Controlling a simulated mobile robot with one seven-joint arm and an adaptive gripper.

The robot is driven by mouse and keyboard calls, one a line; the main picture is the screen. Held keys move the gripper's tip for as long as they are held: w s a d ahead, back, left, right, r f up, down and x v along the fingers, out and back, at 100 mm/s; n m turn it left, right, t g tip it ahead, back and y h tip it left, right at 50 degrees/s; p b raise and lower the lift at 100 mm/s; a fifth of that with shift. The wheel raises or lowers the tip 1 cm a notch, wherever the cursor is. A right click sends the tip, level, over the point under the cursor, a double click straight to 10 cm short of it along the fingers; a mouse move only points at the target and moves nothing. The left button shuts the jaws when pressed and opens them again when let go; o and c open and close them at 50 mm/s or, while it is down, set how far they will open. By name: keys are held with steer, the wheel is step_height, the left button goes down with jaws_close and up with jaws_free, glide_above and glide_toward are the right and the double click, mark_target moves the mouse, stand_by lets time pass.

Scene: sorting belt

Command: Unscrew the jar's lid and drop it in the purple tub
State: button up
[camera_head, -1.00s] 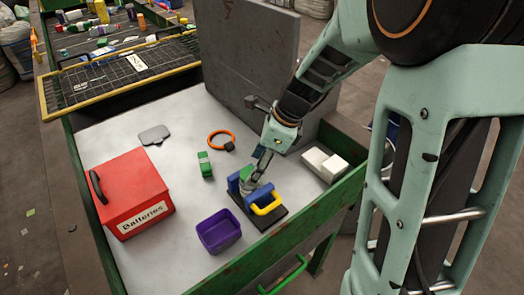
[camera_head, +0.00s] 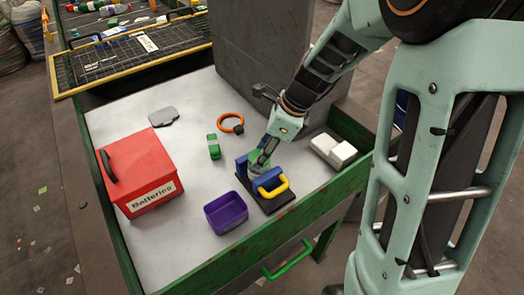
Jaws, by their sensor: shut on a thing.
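The jar is mostly hidden between the blue jaws of a holder (camera_head: 268,180) with a yellow handle, on a dark base near the front right of the table. A green part (camera_head: 254,157), seemingly the jar's lid, shows at the fingers. My gripper (camera_head: 260,164) reaches down from the upper right and is shut on it at the holder. The fingers cover most of the lid, so I cannot tell whether it is loose from the jar. The purple tub (camera_head: 226,213) stands upright and looks empty, left of and in front of the holder.
A red batteries box (camera_head: 140,172) stands at the left. A green item (camera_head: 214,146), an orange ring (camera_head: 231,122) and a grey flat piece (camera_head: 164,117) lie behind. White blocks (camera_head: 333,151) sit at the right. A grey panel (camera_head: 262,55) rises at the back. Table is clear around the tub.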

steer(key=shift+f, duration=0.2)
steer(key=shift+s, duration=0.1)
steer(key=n+g, duration=0.1)
steer(key=n, duration=0.2)
steer(key=shift+p, duration=0.4)
steer(key=shift+s+f+n+g+p, duration=0.15)
steer(key=shift+n+g+p, duration=0.2)
steer(key=shift+n+g, duration=0.65)
steer(key=shift+n+t, duration=0.3)
steer(key=shift+n, duration=0.1)
steer(key=shift+d+n, duration=0.1)
steer(key=shift+n, duration=0.2)
steer(key=shift+n+g+h+p, duration=0.3)
steer(key=shift+n+g+p, duration=0.25)
steer(key=shift+n, duration=0.7)
steer(key=shift+n+g+h+p, duration=0.3)
steer(key=shift+n+g+p, duration=0.25)
steer(key=shift+n, duration=0.7)
